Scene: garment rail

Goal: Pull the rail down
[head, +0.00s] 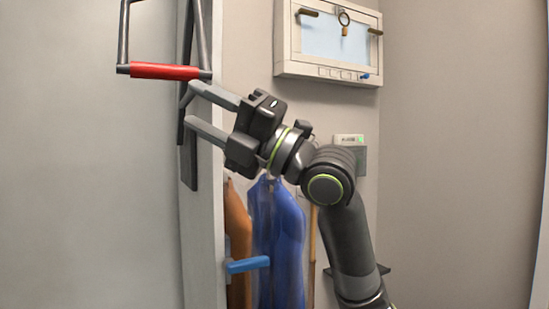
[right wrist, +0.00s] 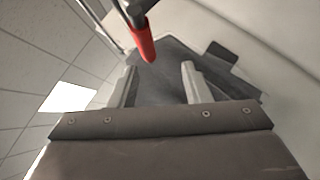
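The rail's red grip bar (head: 165,71) sits at the upper left of the head view, carried by dark side rods (head: 123,35) on a dark upright mount (head: 188,150). My right gripper (head: 193,105) is open and empty, its two grey fingers pointing left, just below and right of the red bar's right end. In the right wrist view the red bar (right wrist: 145,45) shows ahead of the open fingers (right wrist: 158,70), nearer the left one. It appears apart from them, though the exact gap is hard to tell. My left gripper is not in view.
A blue garment (head: 277,235) and an orange-brown garment (head: 237,240) hang below my right arm. A blue peg or lever (head: 247,265) sticks out in front of them. A white wall cabinet (head: 330,72) with a hanging padlock is at upper right. The left wall panel is bare.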

